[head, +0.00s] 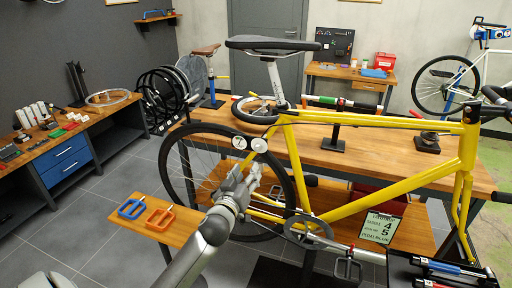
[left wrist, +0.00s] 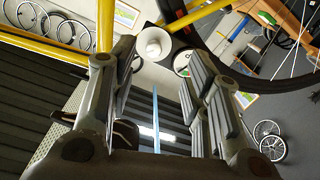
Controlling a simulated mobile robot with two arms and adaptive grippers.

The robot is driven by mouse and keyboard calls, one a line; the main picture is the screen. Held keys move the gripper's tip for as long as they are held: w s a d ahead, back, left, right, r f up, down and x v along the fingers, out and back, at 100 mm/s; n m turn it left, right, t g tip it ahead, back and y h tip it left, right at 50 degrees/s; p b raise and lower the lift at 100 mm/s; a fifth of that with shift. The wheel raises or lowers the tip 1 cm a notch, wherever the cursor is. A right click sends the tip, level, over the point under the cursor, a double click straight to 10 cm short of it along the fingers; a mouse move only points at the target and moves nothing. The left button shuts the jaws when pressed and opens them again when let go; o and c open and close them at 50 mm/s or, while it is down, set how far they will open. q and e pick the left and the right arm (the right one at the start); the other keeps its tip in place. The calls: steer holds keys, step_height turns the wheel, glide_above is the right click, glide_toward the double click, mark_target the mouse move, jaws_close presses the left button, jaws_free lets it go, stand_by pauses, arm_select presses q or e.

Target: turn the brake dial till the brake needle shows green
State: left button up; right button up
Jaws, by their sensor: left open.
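In the head view the gauge (head: 238,143) and the dial (head: 260,145) are two white discs near the rear wheel's top. I cannot read the needle's colour. My left gripper (head: 252,172) is open just below them; contact with the dial is not visible. My right gripper is not in view.
The yellow bicycle (head: 345,193) stands before a wooden bench (head: 390,150). Its rear wheel (head: 172,165) is close to my left gripper.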

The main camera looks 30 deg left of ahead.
mark_target(257, 149)
arm_select(q)
steer(key=w, duration=0.2)
steer(key=w+a+r+p, duration=0.1)
steer(key=w, duration=0.2)
steer(key=w+a+r, duration=0.1)
steer(key=w, duration=0.2)
steer(key=shift+a+p, duration=0.25)
steer(key=shift+p, duration=0.1)
steer(key=shift+x, duration=1.1)
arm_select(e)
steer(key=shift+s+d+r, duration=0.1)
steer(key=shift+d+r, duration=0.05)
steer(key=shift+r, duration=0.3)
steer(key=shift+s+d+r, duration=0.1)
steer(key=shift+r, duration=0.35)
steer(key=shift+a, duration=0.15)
arm_select(q)
steer(key=shift+c, duration=0.5)
jaws_close()
